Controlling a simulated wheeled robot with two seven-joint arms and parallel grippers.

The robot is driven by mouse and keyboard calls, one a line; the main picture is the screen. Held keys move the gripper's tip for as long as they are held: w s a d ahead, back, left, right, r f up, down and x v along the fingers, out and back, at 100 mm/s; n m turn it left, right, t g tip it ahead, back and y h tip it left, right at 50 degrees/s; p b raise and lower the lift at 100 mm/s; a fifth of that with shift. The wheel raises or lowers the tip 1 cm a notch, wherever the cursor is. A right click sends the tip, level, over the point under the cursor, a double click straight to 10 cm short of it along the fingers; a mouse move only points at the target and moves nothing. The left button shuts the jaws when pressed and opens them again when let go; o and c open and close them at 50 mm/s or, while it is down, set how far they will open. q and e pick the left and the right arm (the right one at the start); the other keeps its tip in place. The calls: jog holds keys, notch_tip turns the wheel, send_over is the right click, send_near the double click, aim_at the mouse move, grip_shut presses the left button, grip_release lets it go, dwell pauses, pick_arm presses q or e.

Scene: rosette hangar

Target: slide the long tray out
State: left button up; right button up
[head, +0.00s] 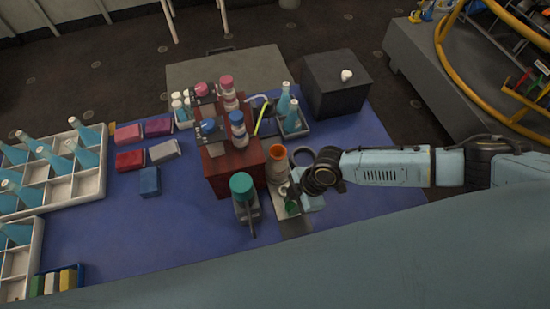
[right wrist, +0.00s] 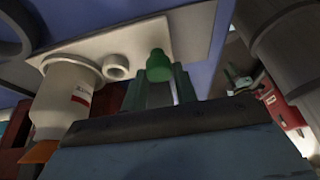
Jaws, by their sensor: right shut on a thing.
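The long tray (head: 281,208) is a pale narrow plate beside the dark red box; in the right wrist view its pale surface (right wrist: 205,35) crosses the top. A white container with an orange top (head: 277,165) stands on it, also in the right wrist view (right wrist: 65,100), beside a small white ring (right wrist: 116,68). A green knob (right wrist: 158,65) is at the tray's near part. My right gripper (head: 292,204) is over this part, its fingers (right wrist: 160,92) shut at the green knob. The exact contact is partly hidden. My left gripper is not in view.
The dark red box (head: 233,176) carries several bottles, left of the tray. A grey stand with a teal top (head: 242,188) is close by its near end. A black box (head: 335,82) stands behind. White crates of bottles (head: 92,185) are at left. Blue tabletop (head: 365,210) is clear at right.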

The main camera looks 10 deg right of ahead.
jog(key=shift+s+d+p, duration=0.1)
jog(key=shift+s+p, duration=1.3)
jog(key=shift+s, duration=1.1)
jog(key=o, duration=0.7)
jog(key=shift+o, duration=0.2)
jog(key=shift+w, duration=0.1)
jog(key=shift+r, duration=0.15)
notch_tip(320, 180, up, 7)
jog(key=p, duration=0.6)
